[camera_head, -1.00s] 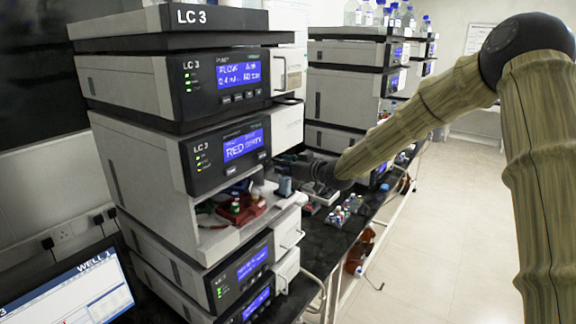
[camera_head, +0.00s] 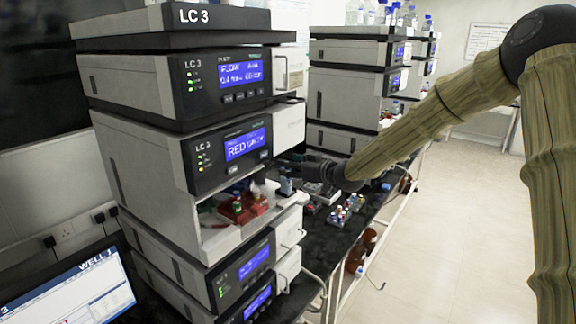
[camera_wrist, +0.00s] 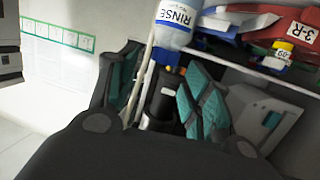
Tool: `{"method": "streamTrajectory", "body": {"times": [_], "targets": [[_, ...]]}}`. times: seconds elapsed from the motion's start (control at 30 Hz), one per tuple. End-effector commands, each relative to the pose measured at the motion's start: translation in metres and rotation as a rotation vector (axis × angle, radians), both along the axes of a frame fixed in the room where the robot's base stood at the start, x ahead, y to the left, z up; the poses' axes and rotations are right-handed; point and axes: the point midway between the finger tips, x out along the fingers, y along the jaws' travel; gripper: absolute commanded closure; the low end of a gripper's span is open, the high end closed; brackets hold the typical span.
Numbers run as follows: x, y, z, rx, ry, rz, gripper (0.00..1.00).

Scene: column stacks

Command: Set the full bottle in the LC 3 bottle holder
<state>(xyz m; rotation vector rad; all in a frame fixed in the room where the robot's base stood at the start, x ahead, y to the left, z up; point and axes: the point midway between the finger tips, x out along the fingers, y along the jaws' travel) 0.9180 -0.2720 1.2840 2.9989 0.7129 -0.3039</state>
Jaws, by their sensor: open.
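My gripper (camera_wrist: 160,95) is open in the wrist view, with teal pads on both fingers. A dark cylindrical part with a pale tab (camera_wrist: 160,103) shows between the fingers; I cannot tell whether it is the bottle holder. A clear bottle labelled RINSE (camera_wrist: 177,24) with a blue cap is just beyond the fingertips. How full it is cannot be told. In the head view my gripper (camera_head: 297,168) is at the right side of the LC 3 stack (camera_head: 190,150), partly hidden by the unit. A small blue-grey object (camera_head: 285,187) stands just below it.
A red vial rack (camera_head: 248,206) sits in the open LC 3 bay; a red 3-R tray (camera_wrist: 300,31) and a yellow-capped vial (camera_wrist: 281,51) show in the wrist view. Several bottles (camera_head: 380,14) stand atop the rear stack. Small vials (camera_head: 345,213) stand on the dark bench.

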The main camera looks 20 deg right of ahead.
Motion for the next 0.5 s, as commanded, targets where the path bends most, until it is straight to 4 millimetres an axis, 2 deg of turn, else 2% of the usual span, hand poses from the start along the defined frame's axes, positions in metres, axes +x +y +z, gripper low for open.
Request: {"method": "streamTrajectory", "body": {"times": [0.2, 0.5], "targets": [[-0.033, -0.017, 0.009, 0.002, -0.002, -0.001, 0.51], [-0.068, -0.036, 0.017, 0.001, -0.001, -0.001, 0.51]]}}
